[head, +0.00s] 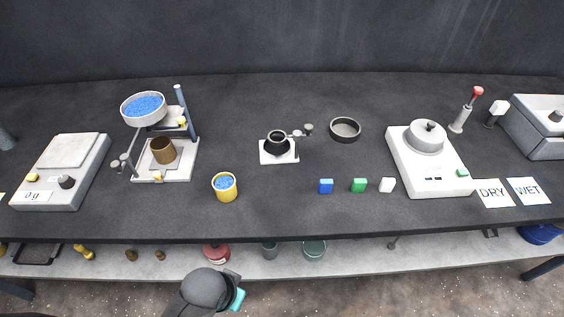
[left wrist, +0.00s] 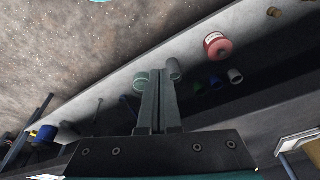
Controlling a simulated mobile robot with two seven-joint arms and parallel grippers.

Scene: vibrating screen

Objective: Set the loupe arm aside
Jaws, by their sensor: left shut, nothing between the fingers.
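A small stand with a white base (head: 279,158) is at the middle of the table. A black ring-shaped part (head: 278,138) sits over the base. A short grey arm with round knobs (head: 307,129), which looks like the loupe arm, reaches from it to the right. My left gripper (left wrist: 160,78) is shut and empty in the left wrist view, with the floor and lower shelf behind it. In the head view, only a dark rounded part of my arm shows below the table's front edge; the fingers are hidden. My right gripper is not in view.
A black round dish (head: 345,129) lies right of the stand. A yellow cup of blue grains (head: 225,189) is front left. Blue (head: 326,186), green (head: 359,185) and white (head: 387,185) blocks are front right. A white machine (head: 440,177) stands farther right. Table behind the stand is clear.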

